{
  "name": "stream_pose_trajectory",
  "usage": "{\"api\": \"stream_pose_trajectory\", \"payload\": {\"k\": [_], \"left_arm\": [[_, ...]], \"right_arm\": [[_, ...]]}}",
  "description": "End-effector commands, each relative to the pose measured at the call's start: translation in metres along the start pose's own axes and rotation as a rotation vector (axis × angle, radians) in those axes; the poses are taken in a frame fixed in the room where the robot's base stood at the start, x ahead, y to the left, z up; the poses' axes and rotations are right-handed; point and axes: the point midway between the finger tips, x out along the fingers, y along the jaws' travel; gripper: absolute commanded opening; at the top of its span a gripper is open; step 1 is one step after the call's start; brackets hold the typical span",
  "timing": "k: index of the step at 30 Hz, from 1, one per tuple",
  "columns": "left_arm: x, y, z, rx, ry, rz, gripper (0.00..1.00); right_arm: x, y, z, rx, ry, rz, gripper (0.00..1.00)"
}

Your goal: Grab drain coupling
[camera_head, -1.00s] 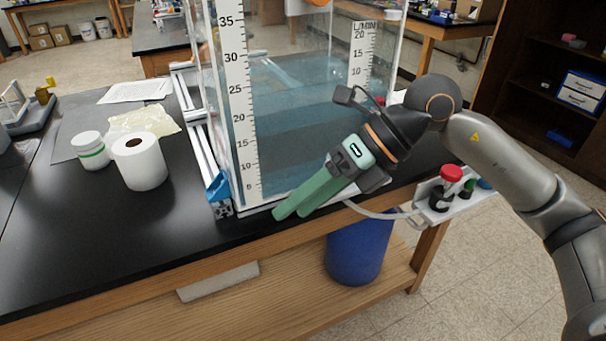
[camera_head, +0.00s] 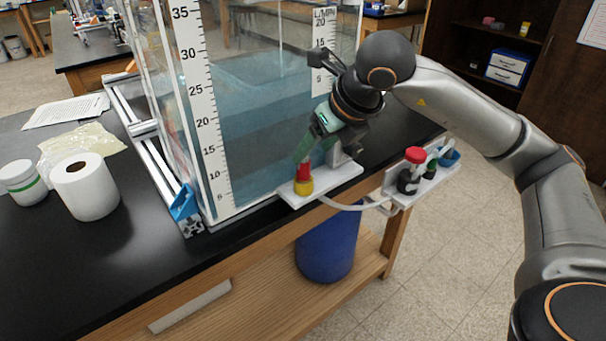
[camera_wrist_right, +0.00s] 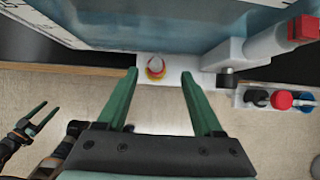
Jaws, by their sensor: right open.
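A small red and yellow fitting (camera_head: 303,181), which looks like the drain coupling, stands on a white ledge (camera_head: 340,181) at the tank's lower front edge. In the right wrist view the fitting (camera_wrist_right: 155,68) shows near the fingertips, between their lines. My right gripper (camera_head: 303,156) is open and empty, its green fingers over the fitting and partly hiding its top. In the right wrist view the gripper (camera_wrist_right: 160,74) shows its fingers wide apart, one each side. I cannot tell whether they touch it. My left gripper (camera_wrist_right: 36,112) shows at the wrist view's left, fingers apart and empty.
The water tank (camera_head: 265,110) stands close behind my right gripper. A white holder (camera_head: 432,184) with red- and green-topped parts is fixed to the right, with a pale tube below. A paper roll (camera_head: 85,187) and a jar (camera_head: 22,182) stand left. A blue bin (camera_head: 328,245) is below.

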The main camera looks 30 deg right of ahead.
Motion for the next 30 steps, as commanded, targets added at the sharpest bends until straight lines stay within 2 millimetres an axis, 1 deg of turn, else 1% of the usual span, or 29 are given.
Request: {"api": "stream_pose_trajectory", "payload": {"k": [4, 9, 12, 15, 21, 30], "left_arm": [[-0.002, 0.001, 0.000, -0.001, -0.001, 0.000, 0.71], [-0.004, 0.000, -0.004, -0.002, 0.008, -0.002, 0.71], [-0.004, -0.001, -0.005, -0.002, 0.013, -0.004, 0.71], [-0.004, -0.002, -0.005, -0.002, 0.012, -0.006, 0.71], [-0.003, -0.003, -0.003, -0.002, 0.009, -0.008, 0.71], [-0.003, -0.003, -0.002, -0.003, 0.005, -0.008, 0.71]], "right_arm": [[0.012, 0.002, 0.000, 0.000, 0.003, 0.001, 0.68], [0.039, 0.006, 0.000, 0.000, 0.004, 0.001, 0.68], [0.050, 0.006, 0.000, 0.000, 0.003, 0.002, 0.68], [0.054, 0.006, 0.000, -0.001, 0.001, 0.002, 0.68], [0.054, 0.006, 0.000, -0.001, 0.000, 0.002, 0.68], [0.054, 0.006, 0.000, -0.001, 0.000, 0.002, 0.34]]}}
